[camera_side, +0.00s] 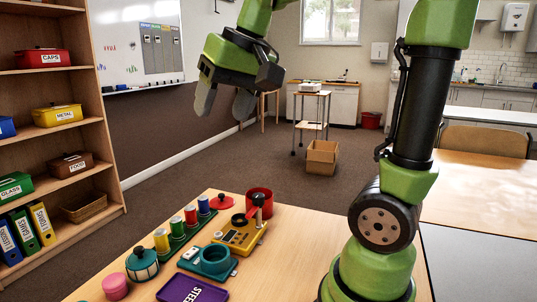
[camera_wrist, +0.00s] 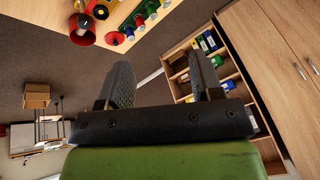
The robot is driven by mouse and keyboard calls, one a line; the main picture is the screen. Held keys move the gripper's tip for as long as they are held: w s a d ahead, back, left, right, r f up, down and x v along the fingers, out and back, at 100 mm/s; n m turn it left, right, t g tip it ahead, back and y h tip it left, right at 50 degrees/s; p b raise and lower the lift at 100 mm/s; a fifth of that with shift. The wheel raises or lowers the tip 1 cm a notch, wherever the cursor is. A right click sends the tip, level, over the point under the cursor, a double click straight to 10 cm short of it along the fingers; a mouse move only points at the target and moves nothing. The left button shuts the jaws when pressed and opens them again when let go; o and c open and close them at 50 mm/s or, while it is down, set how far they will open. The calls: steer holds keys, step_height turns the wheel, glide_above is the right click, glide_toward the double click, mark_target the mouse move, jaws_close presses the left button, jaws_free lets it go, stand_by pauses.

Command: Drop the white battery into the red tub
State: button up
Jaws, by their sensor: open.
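My gripper (camera_side: 225,103) is high above the table's far left part in the side view, its two fingers apart and nothing between them. In the wrist view the fingers (camera_wrist: 160,65) also stand apart and empty. The red tub (camera_side: 260,206) stands at the table's far edge, open at the top; it also shows in the wrist view (camera_wrist: 82,38). I cannot make out a white battery in either view. A green rack (camera_side: 180,241) holds several upright coloured cylinders with pale parts, left of the tub.
A red lid (camera_side: 222,202) lies left of the tub. A teal holder (camera_side: 214,262), a lidded teal pot (camera_side: 142,264), a pink pot (camera_side: 115,287) and a purple tray (camera_side: 192,290) are nearer.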

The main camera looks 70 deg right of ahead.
steer(key=s+a+f+n+t+y, duration=0.1)
steer(key=s+a+f, duration=0.1)
steer(key=s, duration=0.3)
steer(key=s+a+f+n+t, duration=0.1)
steer(key=s+a+f, duration=0.1)
steer(key=s+a, duration=0.2)
steer(key=shift+s+a+f+y, duration=0.35)
steer(key=shift+s+a+y, duration=0.05)
steer(key=shift+s, duration=0.15)
